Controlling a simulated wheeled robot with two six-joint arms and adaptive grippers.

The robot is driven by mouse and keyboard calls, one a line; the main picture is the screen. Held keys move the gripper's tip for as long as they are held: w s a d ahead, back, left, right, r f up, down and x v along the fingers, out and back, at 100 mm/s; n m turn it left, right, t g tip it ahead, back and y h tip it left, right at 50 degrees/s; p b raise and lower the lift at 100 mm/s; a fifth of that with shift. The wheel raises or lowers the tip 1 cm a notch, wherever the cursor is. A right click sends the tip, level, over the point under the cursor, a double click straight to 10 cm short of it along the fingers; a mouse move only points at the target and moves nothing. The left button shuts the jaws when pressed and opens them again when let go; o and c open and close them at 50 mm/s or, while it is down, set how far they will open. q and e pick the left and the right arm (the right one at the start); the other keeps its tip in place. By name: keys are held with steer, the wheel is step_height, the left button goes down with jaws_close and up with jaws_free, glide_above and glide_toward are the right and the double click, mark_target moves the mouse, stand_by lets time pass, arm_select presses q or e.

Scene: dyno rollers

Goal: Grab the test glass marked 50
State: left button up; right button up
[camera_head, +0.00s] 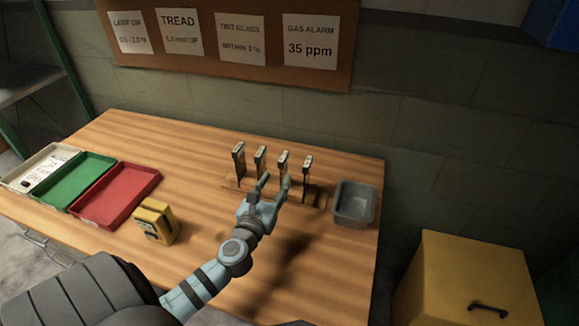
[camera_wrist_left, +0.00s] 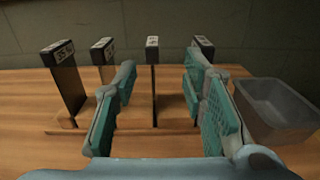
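Several dark test glasses with white-labelled tops stand upright in a row in a wooden rack (camera_head: 231,183). From left to right in the head view they are the first (camera_head: 239,162), second (camera_head: 260,160), third (camera_head: 281,161) and fourth glass (camera_head: 306,178). The label numbers are too blurred to read surely, so I cannot tell which is marked 50. My left gripper (camera_head: 275,183) is open and empty in front of the rack. In the left wrist view, the third glass (camera_wrist_left: 153,82) shows between its spread fingers (camera_wrist_left: 160,108), beyond them. The right finger partly covers the fourth glass (camera_wrist_left: 204,48). My right gripper is not in view.
A grey bin (camera_head: 355,204) stands right of the rack. A yellow device (camera_head: 155,221) sits left of my arm. Red (camera_head: 116,197), green (camera_head: 76,181) and white (camera_head: 40,166) trays lie at the left. A wall board (camera_head: 270,71) hangs behind.

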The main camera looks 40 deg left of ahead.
mark_target(280, 164)
arm_select(q)
steer(key=w, duration=0.1)
steer(key=w+a, duration=0.1)
steer(key=a, duration=0.1)
steer(key=shift+w+r, duration=0.25)
steer(key=shift+w, duration=0.15)
steer(key=b+x, duration=0.1)
steer(key=x, duration=0.5)
steer(key=shift+w+a, duration=0.2)
steer(key=shift+w, duration=0.15)
jaws_close()
arm_select(e)
steer(key=shift+s+f, duration=0.4)
steer(key=shift+f, duration=0.05)
